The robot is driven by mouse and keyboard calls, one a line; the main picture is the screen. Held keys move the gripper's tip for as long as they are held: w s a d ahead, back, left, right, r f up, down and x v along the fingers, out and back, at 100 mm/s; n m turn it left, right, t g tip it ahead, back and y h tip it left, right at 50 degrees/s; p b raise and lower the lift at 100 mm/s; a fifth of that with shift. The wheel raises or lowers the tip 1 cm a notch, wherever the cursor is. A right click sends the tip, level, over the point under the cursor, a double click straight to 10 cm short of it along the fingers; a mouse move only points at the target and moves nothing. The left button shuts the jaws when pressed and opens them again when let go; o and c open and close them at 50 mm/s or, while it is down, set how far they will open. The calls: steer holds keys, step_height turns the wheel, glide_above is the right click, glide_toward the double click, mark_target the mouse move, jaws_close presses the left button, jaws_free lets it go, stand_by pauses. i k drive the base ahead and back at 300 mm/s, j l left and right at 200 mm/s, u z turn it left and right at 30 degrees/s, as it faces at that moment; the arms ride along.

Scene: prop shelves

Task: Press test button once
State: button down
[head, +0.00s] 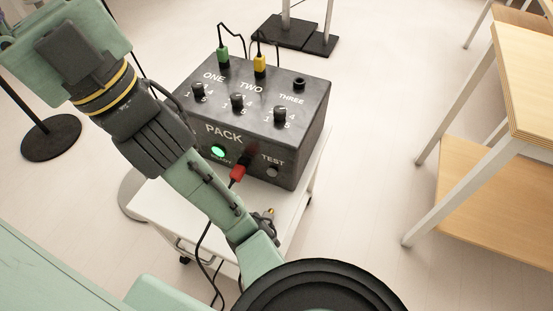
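The dark grey control box (305,150) marked PACK stands on a white cart. On its front face, at the lower right under the word TEST, is the small dark round test button (272,171). It is in plain view and nothing touches it. To its left a round indicator lamp (218,151) glows green, its label partly covered. My arm crosses the left of the head view, in front of the cart and close to the box's left front in the picture. I cannot make out my gripper's fingers in this view.
A red plug (238,173) with a dark cable is at the box's lower front. Green (222,54) and yellow (260,65) plugs stand on top, near several knobs. The white cart (168,207) has bare top at left. A wooden table (525,75) is at right; floor between is clear.

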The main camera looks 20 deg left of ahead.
mark_target(272, 172)
steer(key=l+u, duration=0.2)
steer(key=u, duration=0.25)
steer(key=l+u, duration=0.25)
steer(key=u, duration=0.25)
steer(key=k+l+u, duration=0.1)
steer(key=u, duration=0.35)
steer(key=k+l+u, duration=0.2)
steer(key=k+l, duration=0.2)
steer(key=l, duration=0.2)
steer(key=k+l+u, duration=0.2)
steer(key=k+l, duration=0.25)
steer(key=l, duration=0.15)
